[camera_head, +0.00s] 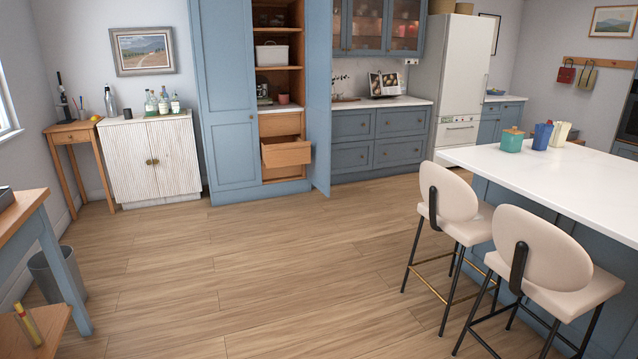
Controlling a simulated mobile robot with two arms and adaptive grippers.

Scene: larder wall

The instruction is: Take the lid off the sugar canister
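A teal canister (511,143) with a lighter brown lid (514,131) stands upright near the far end of the white island top (585,190). The lid sits on the canister. It is the only lidded canister I can make out there, but no label is readable, so I cannot tell for sure that it holds sugar. Neither of my grippers is in view.
A blue cup (542,136) and a cream container (560,134) stand right of the canister. Two cream stools (450,203) (545,252) line the island's near side. An open drawer (287,153) and cupboard door (319,110) jut out. The middle floor (240,270) is clear.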

